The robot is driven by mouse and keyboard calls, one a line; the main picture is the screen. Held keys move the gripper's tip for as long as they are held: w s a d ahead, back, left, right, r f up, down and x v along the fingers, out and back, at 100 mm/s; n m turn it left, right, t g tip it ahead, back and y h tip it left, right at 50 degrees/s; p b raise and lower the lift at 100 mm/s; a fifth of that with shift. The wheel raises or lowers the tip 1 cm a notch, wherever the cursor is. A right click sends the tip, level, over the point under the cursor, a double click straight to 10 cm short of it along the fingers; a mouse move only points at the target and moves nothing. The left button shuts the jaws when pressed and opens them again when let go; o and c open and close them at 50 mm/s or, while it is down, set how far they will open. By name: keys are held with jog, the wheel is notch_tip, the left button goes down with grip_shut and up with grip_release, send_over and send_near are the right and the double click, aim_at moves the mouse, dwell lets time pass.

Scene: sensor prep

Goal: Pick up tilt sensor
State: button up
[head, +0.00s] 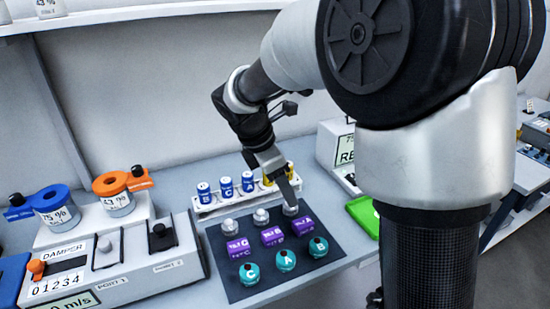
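A dark mat (212,236) on the bench bears three rows of small parts. The back row is silver knob-like parts (261,216); the middle row is purple blocks marked C (238,247), B (272,236) and A (303,226); the front row is teal round parts (285,260). Small print on the parts is too fine to read, so I cannot tell which is the tilt sensor. My gripper (287,197) points down at the mat's back right, close over the right silver part (291,208). Whether its fingers are apart or touch anything is unclear.
A green tray (363,215) and a white box (330,140) are right.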

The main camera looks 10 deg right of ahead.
jog(key=n+b, duration=0.1)
jog(key=b, duration=0.1)
send_over(302, 223)
jog(key=s+a, duration=0.1)
jog(key=a, duration=0.1)
jog(key=f, duration=1.2)
jog(key=shift+s+a+f, duration=0.15)
jog(key=shift+s+f, duration=0.05)
jog(key=shift+f, duration=0.1)
jog(key=shift+w+b+x, duration=0.2)
jog(key=shift+b+x, duration=0.25)
jog(key=shift+x, duration=2.35)
jog(key=shift+r, duration=0.1)
jog(key=c, duration=1.2)
